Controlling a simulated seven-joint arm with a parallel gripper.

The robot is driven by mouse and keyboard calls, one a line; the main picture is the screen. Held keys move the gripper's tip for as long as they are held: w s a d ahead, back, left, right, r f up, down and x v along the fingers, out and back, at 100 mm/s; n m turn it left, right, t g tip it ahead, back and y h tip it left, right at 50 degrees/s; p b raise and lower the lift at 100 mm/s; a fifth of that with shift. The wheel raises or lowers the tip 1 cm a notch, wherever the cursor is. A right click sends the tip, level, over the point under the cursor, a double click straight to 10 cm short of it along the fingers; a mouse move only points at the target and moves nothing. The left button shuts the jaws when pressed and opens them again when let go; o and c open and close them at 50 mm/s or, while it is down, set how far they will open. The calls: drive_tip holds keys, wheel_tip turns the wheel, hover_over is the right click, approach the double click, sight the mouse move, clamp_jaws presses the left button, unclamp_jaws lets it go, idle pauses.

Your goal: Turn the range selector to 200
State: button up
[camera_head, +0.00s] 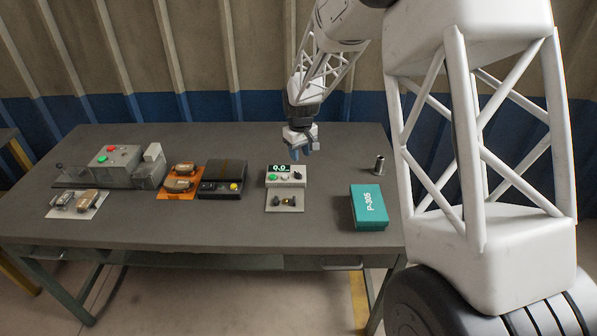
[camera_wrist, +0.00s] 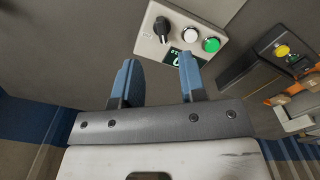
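A light grey meter box (camera_head: 286,184) stands at the middle right of the table, its small display reading 0.0. It has a green button, a white button and a black knob (camera_head: 297,175), which looks like the range selector. In the wrist view the knob (camera_wrist: 162,26) is at the top, and its scale marks are too small to read. My gripper (camera_head: 302,152) is above and behind the meter box. In the wrist view its blue fingers (camera_wrist: 157,66) are spread apart with nothing between them, and the knob is beyond the fingertips, not touched.
A pale plate with small parts (camera_head: 285,201) lies before the meter box. A teal box (camera_head: 369,207) and a metal cylinder (camera_head: 379,164) stand to the right. A black box with a yellow button (camera_head: 222,179), an orange tray (camera_head: 163,194) and a grey machine (camera_head: 118,166) are left.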

sight(298, 173)
drive_tip(key=shift+w+a+f, duration=0.3)
drive_tip(key=shift+w+f, duration=0.05)
drive_tip(key=shift+f, duration=0.15)
drive_tip(key=shift+f, duration=3.85)
clamp_jaws()
